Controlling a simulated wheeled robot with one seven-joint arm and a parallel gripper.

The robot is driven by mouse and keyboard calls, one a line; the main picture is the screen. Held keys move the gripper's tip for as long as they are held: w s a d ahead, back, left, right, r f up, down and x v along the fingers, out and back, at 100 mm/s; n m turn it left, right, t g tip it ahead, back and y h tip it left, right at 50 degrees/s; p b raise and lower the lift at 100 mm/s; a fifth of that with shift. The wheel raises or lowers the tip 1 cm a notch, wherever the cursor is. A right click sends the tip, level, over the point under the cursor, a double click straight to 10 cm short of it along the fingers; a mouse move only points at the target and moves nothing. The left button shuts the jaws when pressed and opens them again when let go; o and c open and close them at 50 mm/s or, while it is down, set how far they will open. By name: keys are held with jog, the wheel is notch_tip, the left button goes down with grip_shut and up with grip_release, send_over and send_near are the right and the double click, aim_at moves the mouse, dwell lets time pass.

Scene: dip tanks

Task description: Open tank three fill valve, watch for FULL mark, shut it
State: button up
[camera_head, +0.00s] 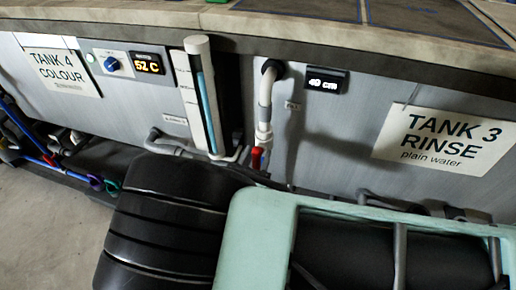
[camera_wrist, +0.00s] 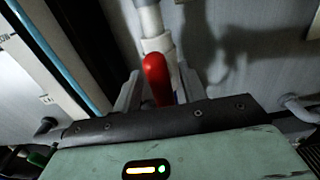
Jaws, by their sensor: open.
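The tank three fill pipe (camera_head: 265,98) is white and runs down the grey tank front. Its red valve handle (camera_head: 257,157) hangs near the pipe's lower end. In the wrist view the red handle (camera_wrist: 157,78) stands between the fingers of my gripper (camera_wrist: 160,74), which is open; I cannot tell whether either finger touches it. In the head view my dark arm hides most of the gripper. The "TANK 3 RINSE plain water" sign (camera_head: 440,140) is at the right. A display (camera_head: 323,81) reads about 49 cm. No FULL mark is readable.
A sight tube (camera_head: 196,48) with a blue column stands left of the pipe. Tank 4's sign (camera_head: 62,72), blue knob (camera_head: 112,64) and 52 C display (camera_head: 148,64) are further left. Pipes and hoses (camera_head: 60,165) run low along the tanks. Floor (camera_head: 45,220) is clear at lower left.

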jog(key=shift+x, duration=0.95)
grip_shut()
